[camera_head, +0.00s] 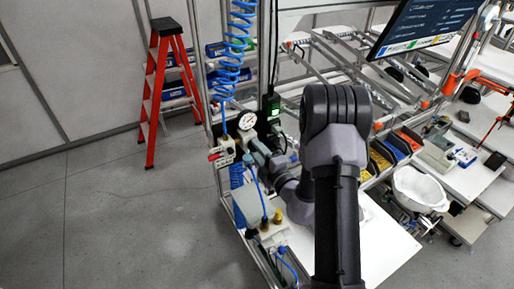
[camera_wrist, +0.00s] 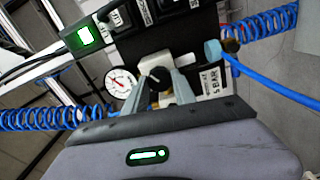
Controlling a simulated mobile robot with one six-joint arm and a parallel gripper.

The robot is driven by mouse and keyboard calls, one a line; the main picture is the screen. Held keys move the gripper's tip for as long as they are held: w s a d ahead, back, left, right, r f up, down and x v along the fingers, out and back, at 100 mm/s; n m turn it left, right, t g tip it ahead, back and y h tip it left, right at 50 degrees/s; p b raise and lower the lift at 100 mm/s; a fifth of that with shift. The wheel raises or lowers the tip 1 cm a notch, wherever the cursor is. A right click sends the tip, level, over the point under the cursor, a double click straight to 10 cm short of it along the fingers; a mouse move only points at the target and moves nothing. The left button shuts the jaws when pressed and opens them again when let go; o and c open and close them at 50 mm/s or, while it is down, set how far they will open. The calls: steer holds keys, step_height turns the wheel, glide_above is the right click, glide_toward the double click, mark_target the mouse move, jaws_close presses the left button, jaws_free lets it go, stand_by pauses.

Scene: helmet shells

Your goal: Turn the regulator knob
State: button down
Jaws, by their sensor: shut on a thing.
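In the wrist view the dark regulator knob (camera_wrist: 157,73) sits between the two grey fingers of my gripper (camera_wrist: 160,84). The fingers are closed on it, one on each side, and hide part of it. A pale regulator body shows around and behind the fingers. The round white pressure gauge (camera_wrist: 121,82) is just left of the fingers. In the head view my gripper (camera_head: 258,149) reaches left to the regulator area, just below the gauge (camera_head: 247,121). The knob itself is hidden there by the gripper.
A white label reading 5 BAR (camera_wrist: 214,82) is right of the fingers. A blue air hose (camera_wrist: 265,87) and blue coiled hose (camera_head: 233,50) run close by. A grey box (camera_head: 258,201) stands below my gripper. A red ladder (camera_head: 167,80) stands behind on open floor.

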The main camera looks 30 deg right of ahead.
stand_by(0.4)
steer(key=c, duration=1)
jaws_free()
